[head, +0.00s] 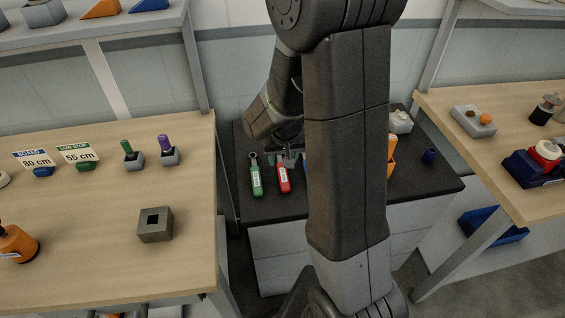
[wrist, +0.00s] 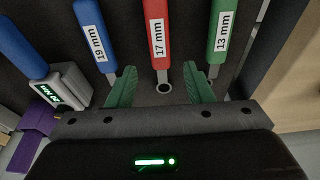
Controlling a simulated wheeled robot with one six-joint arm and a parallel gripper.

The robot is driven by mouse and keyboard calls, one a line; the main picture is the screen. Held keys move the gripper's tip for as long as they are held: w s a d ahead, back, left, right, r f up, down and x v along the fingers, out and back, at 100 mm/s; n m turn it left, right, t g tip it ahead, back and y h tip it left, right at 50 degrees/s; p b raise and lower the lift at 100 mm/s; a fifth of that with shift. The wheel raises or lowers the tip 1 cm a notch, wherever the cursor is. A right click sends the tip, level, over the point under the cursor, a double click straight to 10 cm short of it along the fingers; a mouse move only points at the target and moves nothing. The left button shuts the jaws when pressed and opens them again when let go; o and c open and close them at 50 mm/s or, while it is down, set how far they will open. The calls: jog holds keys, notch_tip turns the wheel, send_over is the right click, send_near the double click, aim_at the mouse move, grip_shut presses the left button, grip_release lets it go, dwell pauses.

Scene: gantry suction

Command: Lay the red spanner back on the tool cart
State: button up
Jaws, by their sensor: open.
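The red spanner (head: 283,177), labelled 17 mm, lies on the black top of the tool cart (head: 335,213), just right of the green spanner. In the wrist view the red spanner (wrist: 156,35) has its ring end between my two green fingertips, with a gap on each side. My gripper (wrist: 163,88) is open and holds nothing. In the head view my gripper (head: 290,158) is low over the cart top at the spanners' far ends, small and partly hidden by my arm.
The green 13 mm spanner (wrist: 223,30) and a blue 19 mm spanner (wrist: 93,30) flank the red one closely. A grey block with a display (wrist: 68,88) is near my left finger. Wooden benches flank the cart.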

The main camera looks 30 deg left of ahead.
aim_at(282, 168)
jog(key=v, duration=0.7)
jog(key=shift+r, duration=0.35)
jog(key=shift+s+f, duration=0.1)
jog(key=x, duration=1.2)
jog(key=shift+d+f, duration=0.1)
jog(key=shift+f, duration=0.05)
jog(key=shift+r, duration=0.25)
